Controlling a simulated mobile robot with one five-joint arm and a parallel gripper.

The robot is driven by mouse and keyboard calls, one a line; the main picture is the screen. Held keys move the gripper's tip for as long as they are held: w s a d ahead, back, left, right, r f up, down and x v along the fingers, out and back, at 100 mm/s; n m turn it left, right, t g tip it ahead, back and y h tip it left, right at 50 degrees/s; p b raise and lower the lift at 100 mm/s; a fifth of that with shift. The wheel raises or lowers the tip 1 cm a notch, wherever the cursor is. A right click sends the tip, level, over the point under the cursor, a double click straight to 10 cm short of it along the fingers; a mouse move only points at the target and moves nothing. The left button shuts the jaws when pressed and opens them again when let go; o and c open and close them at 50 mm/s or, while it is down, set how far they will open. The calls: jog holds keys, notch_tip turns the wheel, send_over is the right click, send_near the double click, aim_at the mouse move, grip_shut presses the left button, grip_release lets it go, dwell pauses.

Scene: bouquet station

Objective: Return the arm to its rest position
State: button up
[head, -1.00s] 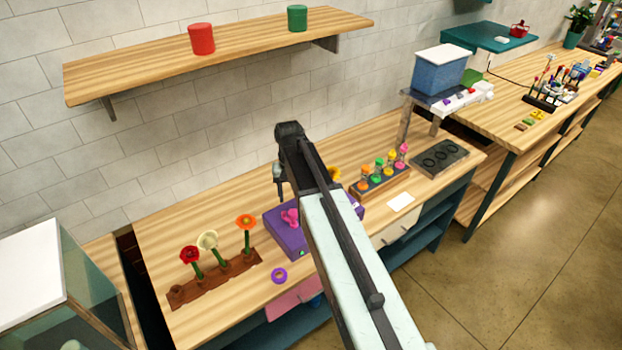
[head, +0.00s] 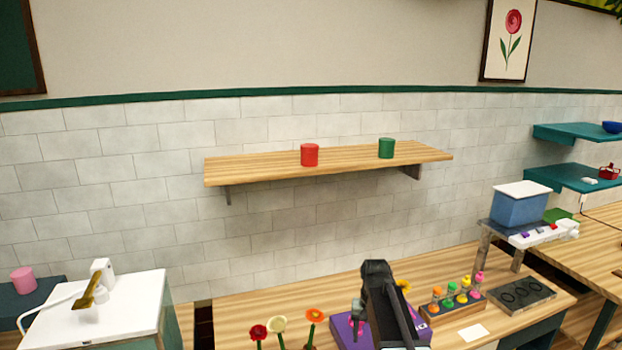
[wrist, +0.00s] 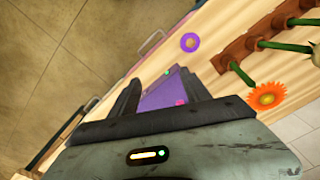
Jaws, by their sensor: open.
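My gripper (wrist: 158,90) is open, with its two fingers spread apart in the wrist view. Nothing shows held between them. Beyond the fingers lies a purple box (wrist: 165,92) on the wooden bench. In the head view my arm (head: 385,305) reaches up from the bottom edge over the bench, in front of part of the purple box (head: 343,328). The fingertips are not clear in the head view.
Red, cream and orange flowers (head: 277,325) stand left of my arm. Right of it are a wooden rack (head: 455,309) of small colored bottles and a dark tray (head: 522,292). A purple ring (wrist: 190,42) lies on the bench. A shelf (head: 350,160) hangs above.

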jog(key=s+f+n+b, duration=0.2)
jog(key=s+f+b, duration=1.1)
jog(key=f, duration=0.2)
jog(key=shift+s+a, duration=0.15)
jog(key=shift+a, duration=0.05)
